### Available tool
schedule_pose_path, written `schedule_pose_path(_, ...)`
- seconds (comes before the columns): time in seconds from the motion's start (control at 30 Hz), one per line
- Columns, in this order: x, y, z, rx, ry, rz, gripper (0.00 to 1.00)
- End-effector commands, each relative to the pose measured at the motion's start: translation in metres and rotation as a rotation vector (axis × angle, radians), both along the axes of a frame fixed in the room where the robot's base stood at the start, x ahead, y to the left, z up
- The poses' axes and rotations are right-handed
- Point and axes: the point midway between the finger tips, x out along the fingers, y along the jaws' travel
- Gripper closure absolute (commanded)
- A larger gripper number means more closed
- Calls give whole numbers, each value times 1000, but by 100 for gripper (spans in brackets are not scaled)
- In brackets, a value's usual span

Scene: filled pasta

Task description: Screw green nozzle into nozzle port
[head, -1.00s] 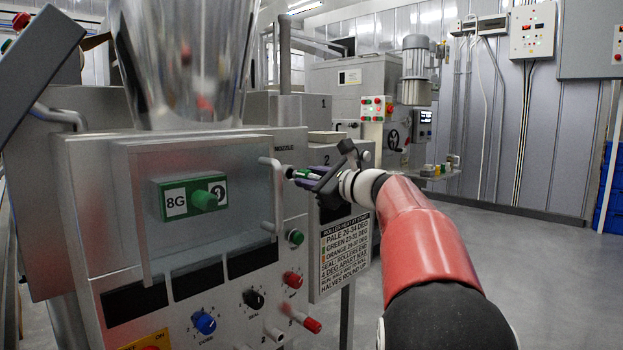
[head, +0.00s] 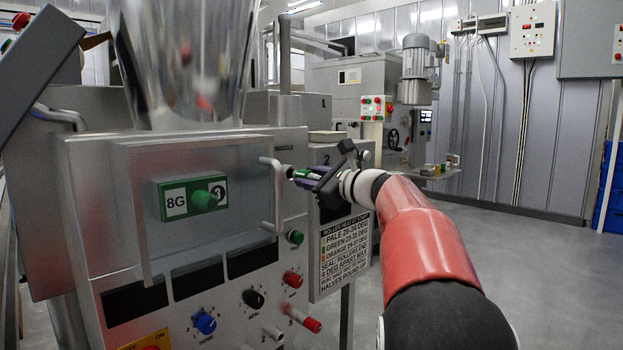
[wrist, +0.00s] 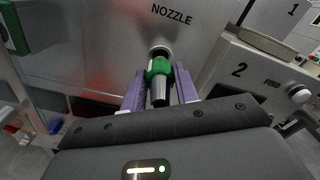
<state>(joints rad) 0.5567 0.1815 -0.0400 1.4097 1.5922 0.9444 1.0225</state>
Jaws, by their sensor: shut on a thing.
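The green nozzle (wrist: 159,68) has a green collar and a dark end. It sits between the two purple fingers of my gripper (wrist: 160,92), which is shut on it. In the wrist view its far end meets a round metal port (wrist: 159,50) below the word NOZZLE on the machine's side. I cannot tell whether the threads are engaged. In the head view my gripper (head: 306,178) is at the right side of the machine (head: 90,180), with a bit of green nozzle (head: 300,173) showing. The port is hard to make out there.
A metal door handle (head: 276,195) stands close left of my gripper. Cabinet 2 (head: 330,155) with a roller-heat label (head: 344,250) is close behind and below it. Green (head: 295,237) and red (head: 292,280) buttons are on the panel below. Open floor lies to the right.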

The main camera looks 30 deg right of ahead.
Motion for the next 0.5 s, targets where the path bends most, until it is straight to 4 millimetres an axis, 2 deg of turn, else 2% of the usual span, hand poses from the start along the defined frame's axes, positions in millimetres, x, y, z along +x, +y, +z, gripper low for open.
schedule_pose_path(0.5,9,3,1,0,-1,0,94)
